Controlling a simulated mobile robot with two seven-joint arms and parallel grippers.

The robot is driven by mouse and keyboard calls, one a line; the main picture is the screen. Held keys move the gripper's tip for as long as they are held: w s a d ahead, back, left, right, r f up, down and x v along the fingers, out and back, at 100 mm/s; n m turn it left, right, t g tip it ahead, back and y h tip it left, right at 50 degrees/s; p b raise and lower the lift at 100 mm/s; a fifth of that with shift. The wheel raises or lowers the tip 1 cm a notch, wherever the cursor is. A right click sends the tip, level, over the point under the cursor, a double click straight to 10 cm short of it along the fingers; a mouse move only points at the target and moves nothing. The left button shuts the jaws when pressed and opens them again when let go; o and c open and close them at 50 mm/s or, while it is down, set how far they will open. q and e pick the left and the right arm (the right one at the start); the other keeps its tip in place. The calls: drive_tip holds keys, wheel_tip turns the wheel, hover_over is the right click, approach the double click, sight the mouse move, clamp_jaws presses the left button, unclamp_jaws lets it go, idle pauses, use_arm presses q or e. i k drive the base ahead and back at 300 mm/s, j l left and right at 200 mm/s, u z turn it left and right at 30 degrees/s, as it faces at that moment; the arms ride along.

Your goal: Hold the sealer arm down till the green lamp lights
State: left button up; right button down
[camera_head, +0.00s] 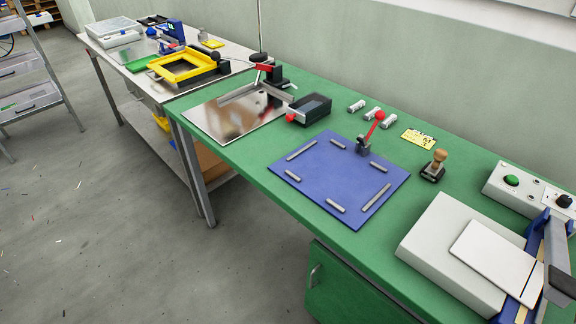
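The sealer stands at the right end of the green bench, cut off by the picture's right edge. Its sealer arm (556,253) is a grey bar beside blue side parts, with a dark block at its near end. I cannot tell how far it is raised. A white flat sheet (494,249) lies on a light grey block (451,251) and reaches toward the sealer. Behind it is a white control box (529,190) with a black knob (564,201) and a round green cap, perhaps the lamp (511,180); I cannot tell if it is lit. Neither gripper shows.
The green bench (395,238) also holds a blue board (338,177) with a red-knobbed clamp (371,131), a stamp (435,165), a yellow label (418,138) and a metal plate (237,112). A second table with a yellow frame (188,67) stands at the far left.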

sight(559, 287)
drive_tip(key=z, duration=2)
